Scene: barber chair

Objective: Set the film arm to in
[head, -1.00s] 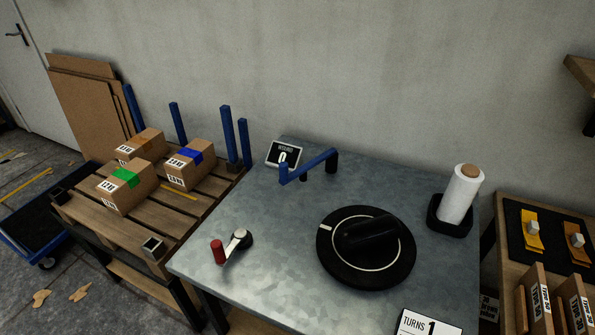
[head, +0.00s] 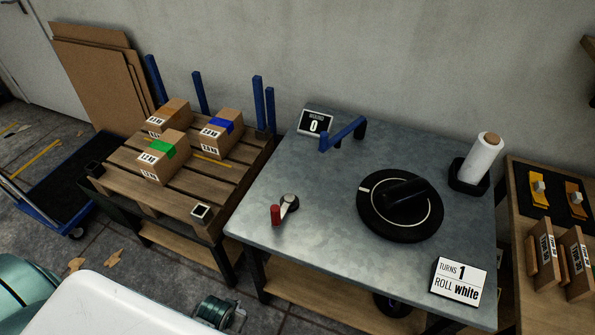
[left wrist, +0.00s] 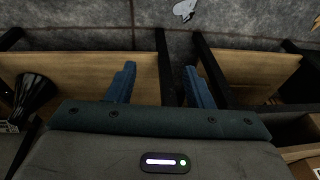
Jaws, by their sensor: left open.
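The blue film arm (head: 345,133) is an angled bar on a dark post at the back of the grey metal table (head: 300,220). Its free end points left and toward the front, apart from the black turntable (head: 366,222). A crank with a red handle (head: 276,215) is at the table's front left. A white film roll (head: 485,160) stands in a black holder at the right. My left gripper (left wrist: 160,85) is open and empty in the left wrist view, above the floor and low wooden shelves. My right gripper is not in view.
A small display (head: 315,122) reads 0. A card (head: 460,282) reads TURNS 1, ROLL white. A pallet (head: 130,160) with taped boxes (head: 164,157) stands left of the table. A side table (head: 515,220) is at the right. The table surface between crank and film arm is clear.

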